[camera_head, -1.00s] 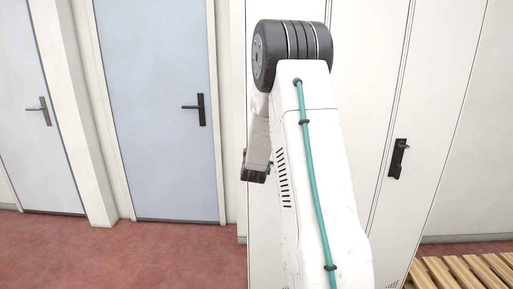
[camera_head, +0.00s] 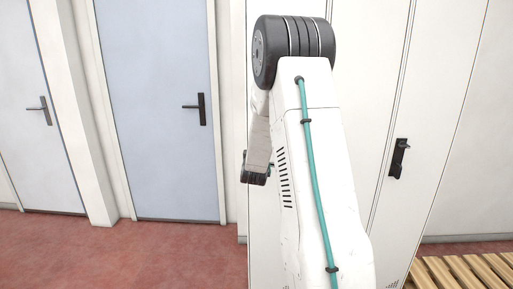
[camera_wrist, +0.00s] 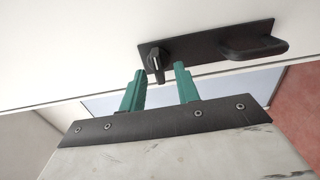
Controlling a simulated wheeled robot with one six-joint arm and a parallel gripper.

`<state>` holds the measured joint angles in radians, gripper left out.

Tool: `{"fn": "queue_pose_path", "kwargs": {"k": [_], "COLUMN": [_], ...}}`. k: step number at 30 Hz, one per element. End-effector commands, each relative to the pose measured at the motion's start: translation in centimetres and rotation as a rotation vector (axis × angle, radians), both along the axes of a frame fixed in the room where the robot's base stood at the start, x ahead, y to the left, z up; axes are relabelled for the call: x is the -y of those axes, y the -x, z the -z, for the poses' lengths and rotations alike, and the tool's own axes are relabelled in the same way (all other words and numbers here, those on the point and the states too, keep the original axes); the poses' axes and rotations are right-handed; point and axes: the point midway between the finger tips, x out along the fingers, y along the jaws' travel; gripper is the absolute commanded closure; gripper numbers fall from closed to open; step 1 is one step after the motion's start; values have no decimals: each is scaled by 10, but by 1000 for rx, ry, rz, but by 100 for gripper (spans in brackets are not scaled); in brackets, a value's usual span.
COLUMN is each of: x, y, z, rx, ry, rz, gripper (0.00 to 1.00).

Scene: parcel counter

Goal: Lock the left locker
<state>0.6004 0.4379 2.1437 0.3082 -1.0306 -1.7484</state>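In the wrist view, a black lock plate (camera_wrist: 205,47) is fixed on the white locker front. It carries a small black turn knob (camera_wrist: 158,60) at its left end and a black pull handle (camera_wrist: 255,46) at its right. My gripper (camera_wrist: 160,70) has two green fingers, spread apart with a gap between them. Their tips are at the knob, one on each side in the picture; I cannot tell whether they touch it. In the head view, the left locker (camera_head: 262,225) is partly hidden by my arm, and its lock is out of sight.
The right locker in the head view has its own black handle (camera_head: 399,158). A blue door (camera_head: 155,90) and a paler door (camera_head: 35,110) stand to the left. A wooden slatted bench or pallet (camera_head: 465,272) is at lower right. Red floor (camera_head: 130,255) on the left is clear.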

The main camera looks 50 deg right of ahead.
Motion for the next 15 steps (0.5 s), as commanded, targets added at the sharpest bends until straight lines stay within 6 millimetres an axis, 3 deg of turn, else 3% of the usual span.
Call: {"fn": "queue_pose_path", "kwargs": {"k": [9,15], "x": [-41,-50], "y": [34,41], "z": [-1,0], "rx": [0,0], "ry": [0,1], "rz": [-1,-2], "gripper": [68,68]}}
